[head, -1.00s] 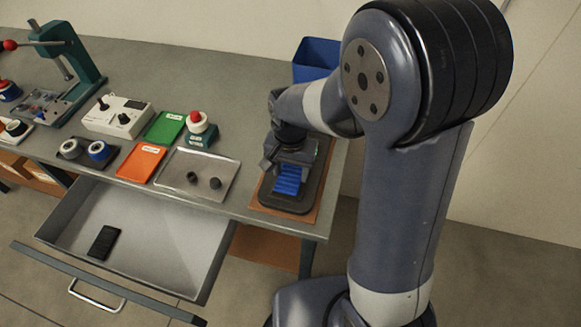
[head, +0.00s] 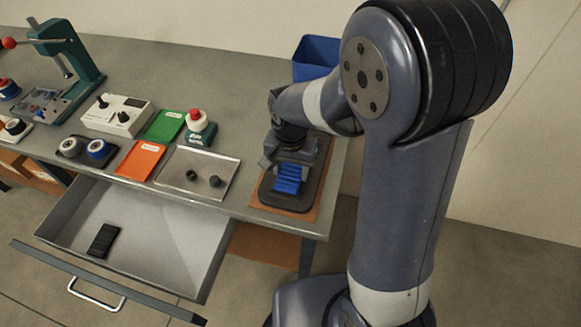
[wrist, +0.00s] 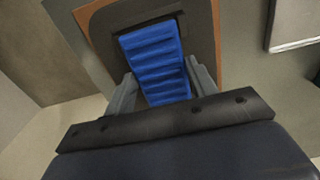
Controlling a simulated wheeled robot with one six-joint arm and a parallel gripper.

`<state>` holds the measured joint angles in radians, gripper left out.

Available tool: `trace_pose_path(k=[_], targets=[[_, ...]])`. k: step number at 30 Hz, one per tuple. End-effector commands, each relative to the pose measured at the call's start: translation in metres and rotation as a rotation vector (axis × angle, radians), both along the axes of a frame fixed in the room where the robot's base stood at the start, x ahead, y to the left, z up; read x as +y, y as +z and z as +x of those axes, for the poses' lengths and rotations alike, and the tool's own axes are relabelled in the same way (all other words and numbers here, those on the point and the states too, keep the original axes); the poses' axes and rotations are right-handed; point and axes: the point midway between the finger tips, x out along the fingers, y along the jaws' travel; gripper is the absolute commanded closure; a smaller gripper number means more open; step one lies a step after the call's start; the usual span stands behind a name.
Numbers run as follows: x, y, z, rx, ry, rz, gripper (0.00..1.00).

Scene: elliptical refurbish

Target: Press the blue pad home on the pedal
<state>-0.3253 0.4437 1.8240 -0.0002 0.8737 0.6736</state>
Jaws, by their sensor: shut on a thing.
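The ribbed blue pad (head: 287,178) lies over the dark pedal (head: 290,199) at the right end of the bench. In the wrist view the blue pad (wrist: 153,58) sits between the fingers of my gripper (wrist: 160,92), over the dark pedal plate (wrist: 203,40). My gripper (head: 286,165) is shut on the pad's near part, one finger on each side.
A brown board (head: 257,194) lies under the pedal. Left of it is a metal tray (head: 225,164) with two dark knobs. An open drawer (head: 150,235) holding a black ribbed piece (head: 103,241) juts out in front. A blue bin (head: 313,62) stands behind.

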Motion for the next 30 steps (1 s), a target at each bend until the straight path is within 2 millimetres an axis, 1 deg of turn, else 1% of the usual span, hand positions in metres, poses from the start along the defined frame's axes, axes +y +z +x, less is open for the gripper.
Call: trace_pose_path(k=[30], targets=[[0.0,-0.012,0.0,0.0,0.0,0.0,0.7]])
